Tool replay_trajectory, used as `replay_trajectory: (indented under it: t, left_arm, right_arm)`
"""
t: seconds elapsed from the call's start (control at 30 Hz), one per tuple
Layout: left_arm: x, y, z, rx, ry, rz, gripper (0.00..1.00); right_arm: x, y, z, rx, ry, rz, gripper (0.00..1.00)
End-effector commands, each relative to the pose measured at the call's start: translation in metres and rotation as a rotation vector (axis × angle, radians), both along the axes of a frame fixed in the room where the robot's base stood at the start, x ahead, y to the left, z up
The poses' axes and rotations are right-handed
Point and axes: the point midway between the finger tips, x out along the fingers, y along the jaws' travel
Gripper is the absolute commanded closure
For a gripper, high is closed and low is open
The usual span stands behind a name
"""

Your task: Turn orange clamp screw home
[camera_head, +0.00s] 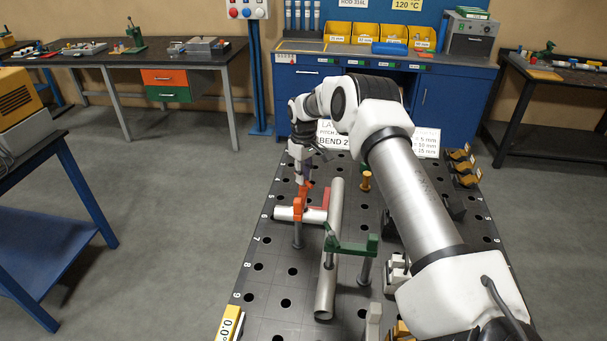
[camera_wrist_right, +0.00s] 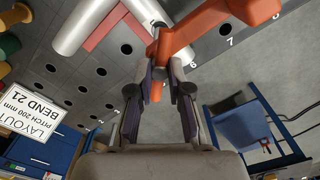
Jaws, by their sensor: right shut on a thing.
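The orange clamp (camera_head: 298,213) stands at the left side of the perforated table and reaches over a short silver pipe. In the right wrist view its orange arm (camera_wrist_right: 222,22) runs to the upper right. The orange clamp screw (camera_wrist_right: 156,91) is between the fingers of my right gripper (camera_wrist_right: 160,88), which is shut on it. In the head view my right gripper (camera_head: 303,178) hangs above the clamp, with its fingertips small and partly hidden. My left gripper is not in view.
A long silver pipe (camera_head: 325,287) lies along the perforated table (camera_head: 268,290), under a green clamp (camera_head: 350,247). A white layout sign (camera_wrist_right: 37,113) stands at the table's back. Floor is clear to the left.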

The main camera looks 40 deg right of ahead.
Motion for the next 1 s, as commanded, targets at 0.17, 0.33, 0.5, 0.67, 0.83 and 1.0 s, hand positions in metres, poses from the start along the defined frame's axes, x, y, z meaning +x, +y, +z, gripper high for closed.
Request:
replay_trajectory:
  t: [0.17,0.33,0.5,0.67,0.83,1.0]
  left_arm:
    - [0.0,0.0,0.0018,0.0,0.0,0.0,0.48]
    - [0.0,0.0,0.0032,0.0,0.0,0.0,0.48]
    - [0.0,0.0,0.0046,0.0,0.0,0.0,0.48]
    - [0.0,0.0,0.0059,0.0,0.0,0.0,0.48]
    - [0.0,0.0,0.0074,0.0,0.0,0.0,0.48]
    - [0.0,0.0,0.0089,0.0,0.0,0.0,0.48]
  right_arm:
    - [-0.0006,0.0002,-0.0005,0.001,0.002,-0.081,1.0]
    - [-0.0007,0.0003,-0.0006,0.001,0.003,-0.162,1.0]
    - [-0.0008,0.0003,-0.0007,0.001,0.003,-0.243,1.0]
    - [-0.0008,0.0004,-0.0007,0.001,0.003,-0.319,1.0]
    - [-0.0008,0.0004,-0.0007,0.001,0.003,-0.399,1.0]
    - [-0.0008,0.0004,-0.0006,0.0,0.003,-0.48,1.0]
